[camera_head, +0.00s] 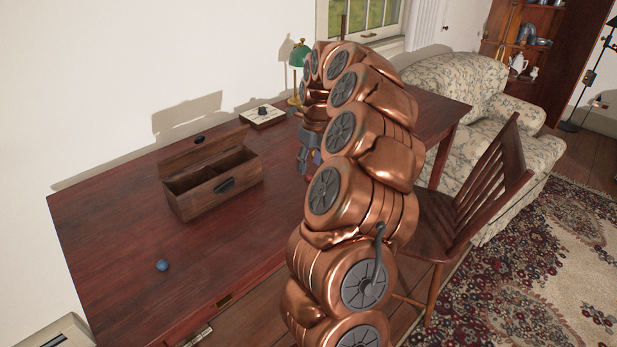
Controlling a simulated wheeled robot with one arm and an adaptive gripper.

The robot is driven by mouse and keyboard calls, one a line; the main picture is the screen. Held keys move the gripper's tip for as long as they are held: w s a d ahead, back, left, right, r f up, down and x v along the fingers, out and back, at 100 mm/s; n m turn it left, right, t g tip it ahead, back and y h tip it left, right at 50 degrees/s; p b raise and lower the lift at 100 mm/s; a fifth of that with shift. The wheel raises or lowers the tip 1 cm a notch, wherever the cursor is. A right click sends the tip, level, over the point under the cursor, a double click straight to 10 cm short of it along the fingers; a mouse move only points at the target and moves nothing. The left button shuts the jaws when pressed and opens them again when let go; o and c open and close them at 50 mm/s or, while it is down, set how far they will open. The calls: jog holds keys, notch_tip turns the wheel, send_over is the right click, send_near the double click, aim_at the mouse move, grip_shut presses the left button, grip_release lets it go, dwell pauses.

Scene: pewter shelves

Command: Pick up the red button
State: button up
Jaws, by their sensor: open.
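I see no red button in the head view; my arm hides part of the dark red wooden desk (110,230). My gripper (305,164) is partly hidden behind my copper-coloured arm. It points down over the desk, to the right of the wooden box, and is open. I cannot see anything between its fingers, and the desk just behind the arm is hidden.
An open wooden box (218,196) with compartments stands on the desk. A small blue ball (162,265) lies near the front left. A pale block with a dark knob (262,115) and a green lamp (299,55) stand behind. A wooden chair (470,200) is at right.

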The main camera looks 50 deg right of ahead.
aim_at(309, 174)
jog(key=shift+w+d+f, duration=0.1)
jog(key=shift+w+f, duration=0.05)
jog(key=shift+f, duration=0.8)
jog(key=shift+w+d+f, duration=0.1)
jog(key=shift+w+f, duration=0.05)
jog(key=shift+f, duration=0.8)
jog(key=c, duration=0.8)
jog(key=shift+r, duration=0.1)
jog(key=shift+c, duration=0.2)
jog(key=shift+r, duration=1.5)
jog(key=shift+a+r, duration=0.2)
jog(key=s+a, duration=0.1)
jog(key=a, duration=0.4)
jog(key=s+a+r, duration=0.1)
jog(key=a, duration=0.4)
jog(key=s+a+b, duration=0.1)
jog(key=a, duration=0.4)
jog(key=shift+a+r, duration=0.2)
jog(key=shift+a, duration=0.05)
